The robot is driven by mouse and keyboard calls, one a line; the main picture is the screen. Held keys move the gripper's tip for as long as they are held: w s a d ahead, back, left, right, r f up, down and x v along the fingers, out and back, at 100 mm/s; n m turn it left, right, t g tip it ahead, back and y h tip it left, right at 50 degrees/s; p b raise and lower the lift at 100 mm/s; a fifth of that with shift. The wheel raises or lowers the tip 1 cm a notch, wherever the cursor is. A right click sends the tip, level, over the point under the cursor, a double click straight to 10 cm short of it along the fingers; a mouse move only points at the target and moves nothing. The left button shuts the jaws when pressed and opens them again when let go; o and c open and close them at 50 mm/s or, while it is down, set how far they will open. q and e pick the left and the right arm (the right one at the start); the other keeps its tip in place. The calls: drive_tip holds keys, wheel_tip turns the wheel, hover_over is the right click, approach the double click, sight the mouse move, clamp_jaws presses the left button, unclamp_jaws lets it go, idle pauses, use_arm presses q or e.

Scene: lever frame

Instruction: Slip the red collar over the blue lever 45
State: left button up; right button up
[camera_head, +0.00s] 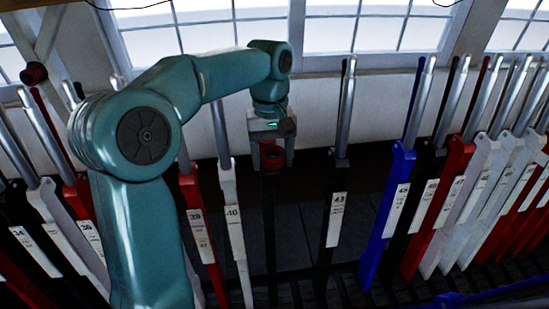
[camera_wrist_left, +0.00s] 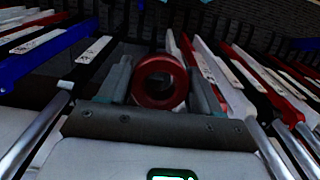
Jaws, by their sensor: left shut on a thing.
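The red collar (camera_head: 271,156) is a short, thick ring. My left gripper (camera_head: 271,150) is shut on it, and the wrist view shows the collar (camera_wrist_left: 160,81) between the two fingers (camera_wrist_left: 163,85), with its round hole facing that camera. In the head view the collar is in front of the top of a black lever, left of lever 43. The blue lever 45 (camera_head: 391,190) stands clearly to the right of the collar, with a blue-and-silver upper end (camera_head: 418,105). A blue lever also shows at the left of the wrist view (camera_wrist_left: 40,57). My right gripper is not in view.
Black lever 43 (camera_head: 338,200) stands upright between the collar and the blue lever, its silver handle (camera_head: 347,105) rising high. Black, red and white levers crowd the right of lever 45. White lever 40 (camera_head: 232,215) is left of the collar. Windows line the back wall.

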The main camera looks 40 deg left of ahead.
use_arm(q)
drive_tip(key=p, duration=0.4)
hover_over(270, 157)
drive_tip(key=shift+s+d+f, duration=0.1)
drive_tip(key=shift+s+d, duration=0.1)
drive_tip(key=shift+s, duration=0.1)
drive_tip(key=shift+w+a+f+p, duration=0.3)
drive_tip(key=shift+w+a+p, duration=0.2)
drive_tip(key=shift+a, duration=0.05)
drive_tip(key=shift+f, duration=0.2)
drive_tip(key=shift+f+b, duration=2.05)
drive_tip(key=shift+f, duration=1.15)
drive_tip(key=shift+f, duration=0.1)
drive_tip(key=o, duration=1.1)
drive_tip(key=shift+c, duration=0.2)
